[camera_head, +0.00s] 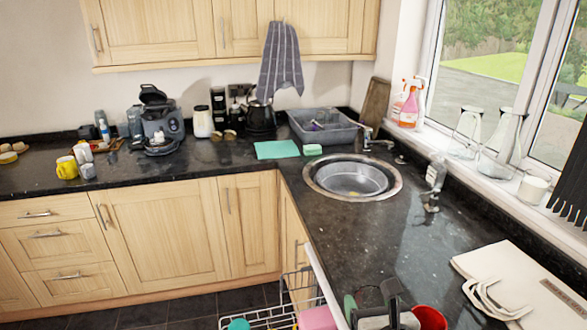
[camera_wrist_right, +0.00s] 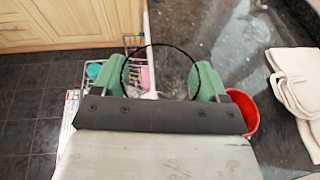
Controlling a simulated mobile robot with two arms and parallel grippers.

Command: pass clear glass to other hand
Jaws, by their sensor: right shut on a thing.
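My right gripper (camera_head: 371,300) is at the bottom of the head view, above the counter edge by the open dishwasher rack. In the right wrist view its green fingers (camera_wrist_right: 162,82) stand apart on either side of a clear glass (camera_wrist_right: 160,68). The glass shows mainly as a thin dark round rim, with the floor, rack and counter seen through it. The fingers are shut on its sides. In the head view the glass is hard to make out between the fingers. My left gripper is in neither view.
A red cup (camera_head: 430,318) stands just right of my right gripper. The dishwasher rack (camera_head: 270,316) is left.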

